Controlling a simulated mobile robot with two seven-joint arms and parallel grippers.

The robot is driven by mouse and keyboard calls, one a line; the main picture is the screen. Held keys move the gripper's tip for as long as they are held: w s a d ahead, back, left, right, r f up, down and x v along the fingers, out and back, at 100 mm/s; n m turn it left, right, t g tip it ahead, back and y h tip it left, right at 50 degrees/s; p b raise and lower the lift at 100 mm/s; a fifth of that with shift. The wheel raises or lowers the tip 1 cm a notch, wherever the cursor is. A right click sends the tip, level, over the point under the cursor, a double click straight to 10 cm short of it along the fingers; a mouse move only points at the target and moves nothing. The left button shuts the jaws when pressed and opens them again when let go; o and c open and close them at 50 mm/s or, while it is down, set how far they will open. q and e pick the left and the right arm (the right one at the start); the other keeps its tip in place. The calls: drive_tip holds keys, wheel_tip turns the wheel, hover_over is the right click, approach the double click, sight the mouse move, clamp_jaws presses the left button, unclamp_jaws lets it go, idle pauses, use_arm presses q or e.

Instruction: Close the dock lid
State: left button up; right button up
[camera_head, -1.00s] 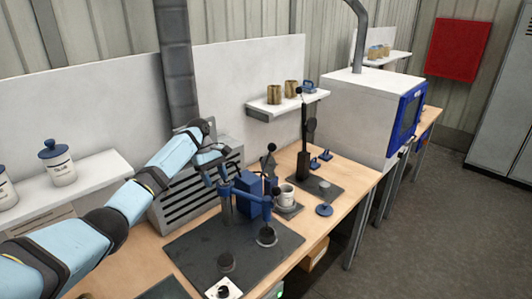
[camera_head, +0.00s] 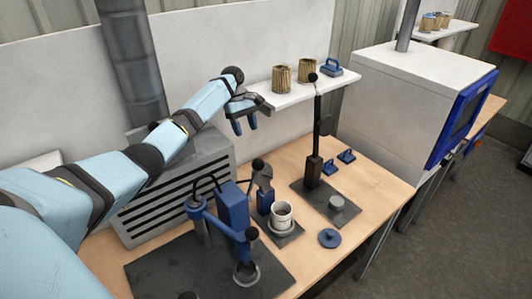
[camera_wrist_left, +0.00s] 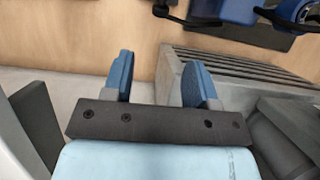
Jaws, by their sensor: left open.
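No part is plainly recognisable as the dock lid. A blue bench fixture (camera_head: 235,207) with a jointed blue arm stands on a dark mat. Beside it, a white cup (camera_head: 281,213) stands on a dark plate with an upright blue-grey clamp (camera_head: 263,184) behind it. A round blue knobbed lid (camera_head: 329,237) lies on the bench to their right. My left gripper (camera_head: 245,124) is open and empty, raised above the fixture and clamp in the picture, near the wall shelf's left end. Its two blue fingers are apart in the left wrist view (camera_wrist_left: 160,80). My right gripper is not in view.
A slatted grey box (camera_head: 180,185) stands behind the fixture under my left arm. A tall black post (camera_head: 316,140) rises from another dark plate. The wall shelf (camera_head: 300,92) holds brown cups and a blue piece. A white machine (camera_head: 410,95) stands at right. The front-right bench is mostly clear.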

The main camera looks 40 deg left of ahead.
use_arm(q)
approach(266, 180)
drive_tip(key=f, duration=0.1)
drive_tip(key=a+f, duration=0.1)
drive_tip(key=f, duration=0.3)
drive_tip(key=shift+a+b, duration=0.3)
drive_tip(key=shift+a, duration=0.1)
clamp_jaws()
